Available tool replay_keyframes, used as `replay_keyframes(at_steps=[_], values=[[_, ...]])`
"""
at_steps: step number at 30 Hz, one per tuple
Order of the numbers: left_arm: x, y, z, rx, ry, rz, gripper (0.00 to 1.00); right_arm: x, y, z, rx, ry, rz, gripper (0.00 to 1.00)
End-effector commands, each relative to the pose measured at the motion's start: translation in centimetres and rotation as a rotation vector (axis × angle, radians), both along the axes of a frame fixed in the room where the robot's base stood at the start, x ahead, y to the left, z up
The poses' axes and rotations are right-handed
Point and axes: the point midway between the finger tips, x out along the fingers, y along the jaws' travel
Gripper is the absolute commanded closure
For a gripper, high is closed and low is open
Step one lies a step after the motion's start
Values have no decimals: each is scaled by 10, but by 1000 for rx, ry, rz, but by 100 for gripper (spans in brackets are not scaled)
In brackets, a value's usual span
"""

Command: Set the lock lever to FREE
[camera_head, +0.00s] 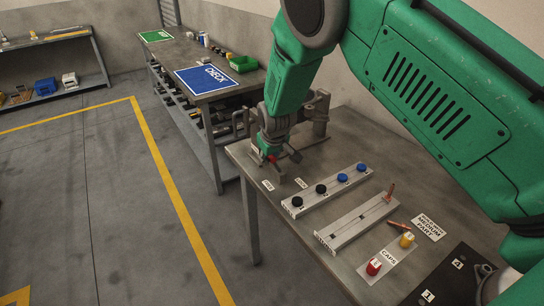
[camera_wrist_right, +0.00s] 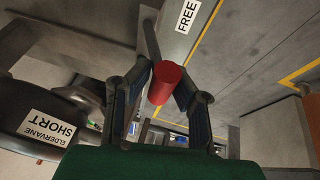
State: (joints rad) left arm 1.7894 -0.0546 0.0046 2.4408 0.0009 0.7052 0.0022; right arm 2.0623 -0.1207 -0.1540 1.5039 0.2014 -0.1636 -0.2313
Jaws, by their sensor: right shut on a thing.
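The lock lever has a red cylindrical grip (camera_wrist_right: 164,82), seen in the right wrist view between my right gripper's fingers. A small bit of red (camera_head: 271,158) shows below the gripper in the head view. My right gripper (camera_head: 270,153) is shut on the red grip at the table's far left end; in the wrist view its two fingers (camera_wrist_right: 161,88) flank it. A white FREE label (camera_wrist_right: 187,16) lies beyond the grip in the wrist view. Two small white labels (camera_head: 268,185) lie on the table near the gripper. The lever's base is mostly hidden. My left gripper is not in view.
A grey strip with black and blue knobs (camera_head: 342,178) and a slotted rail (camera_head: 345,226) lie right of the gripper. Red (camera_head: 374,267) and yellow (camera_head: 407,240) caps stand nearer. A grey clamp-like fixture (camera_head: 318,115) stands close behind. An ELDERVANE SHORT label (camera_wrist_right: 48,128) marks a dark body.

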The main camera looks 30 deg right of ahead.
Motion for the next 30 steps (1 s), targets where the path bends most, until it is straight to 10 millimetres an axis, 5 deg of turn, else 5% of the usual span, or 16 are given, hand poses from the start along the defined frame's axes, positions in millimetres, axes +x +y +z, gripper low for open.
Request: replay_keyframes(at_steps=[8, 9, 11, 22, 30], values=[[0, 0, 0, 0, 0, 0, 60, -4, 7, -5, 11, 13, 1, 100], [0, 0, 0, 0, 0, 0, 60, -4, 7, -5, 11, 13, 0, 72], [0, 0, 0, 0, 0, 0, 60, -3, 7, -5, 10, 12, 0, 59], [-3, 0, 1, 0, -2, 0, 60, -3, 2, 2, 8, 3, 1, 59], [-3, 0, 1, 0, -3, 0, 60, -20, 10, 47, 6, 1, 3, 59]])
